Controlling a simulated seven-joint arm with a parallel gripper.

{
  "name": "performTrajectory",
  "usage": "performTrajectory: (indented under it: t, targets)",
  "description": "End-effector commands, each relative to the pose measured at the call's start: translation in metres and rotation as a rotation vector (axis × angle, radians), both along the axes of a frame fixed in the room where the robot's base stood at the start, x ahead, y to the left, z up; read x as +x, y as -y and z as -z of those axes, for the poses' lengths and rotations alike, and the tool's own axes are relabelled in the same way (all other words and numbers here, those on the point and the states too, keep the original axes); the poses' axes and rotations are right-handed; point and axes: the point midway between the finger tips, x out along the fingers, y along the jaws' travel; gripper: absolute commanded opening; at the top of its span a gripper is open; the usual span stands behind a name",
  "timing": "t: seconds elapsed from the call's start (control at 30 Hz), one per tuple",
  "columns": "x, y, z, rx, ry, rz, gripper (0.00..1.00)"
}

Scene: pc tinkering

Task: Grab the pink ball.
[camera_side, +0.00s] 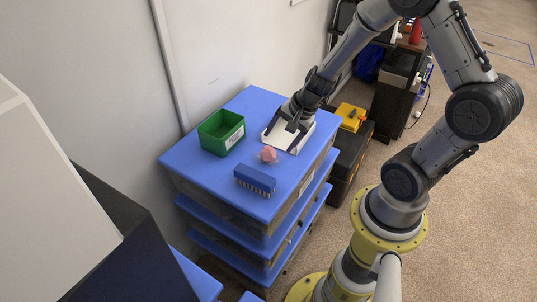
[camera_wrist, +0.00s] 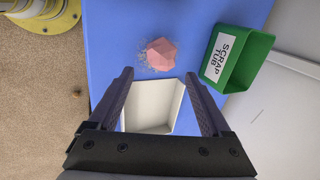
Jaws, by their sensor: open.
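My gripper (camera_side: 290,124) is open and empty, above the white tray (camera_side: 303,139). In the wrist view my gripper's two fingers (camera_wrist: 160,80) stand wide apart, with the white tray (camera_wrist: 152,104) showing between them.
A green tub (camera_side: 209,140) labelled "SCRAP TUB" stands left of the ball. A blue comb-like block (camera_side: 255,179) lies in front of it. The blue drawer top (camera_side: 195,168) has bare room around these. A wall rises behind; black cases (camera_side: 348,160) stand to the right.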

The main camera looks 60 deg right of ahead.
Motion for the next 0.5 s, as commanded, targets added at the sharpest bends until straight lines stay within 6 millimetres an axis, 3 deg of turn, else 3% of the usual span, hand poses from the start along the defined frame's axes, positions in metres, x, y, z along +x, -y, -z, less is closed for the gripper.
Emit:
performTrajectory:
  t: [0.33,0.5]
  targets:
    - [0.008,0.0,0.018,0.0,0.0,0.0,0.83]
    - [0.017,0.002,0.038,0.0,-0.001,0.0,0.83]
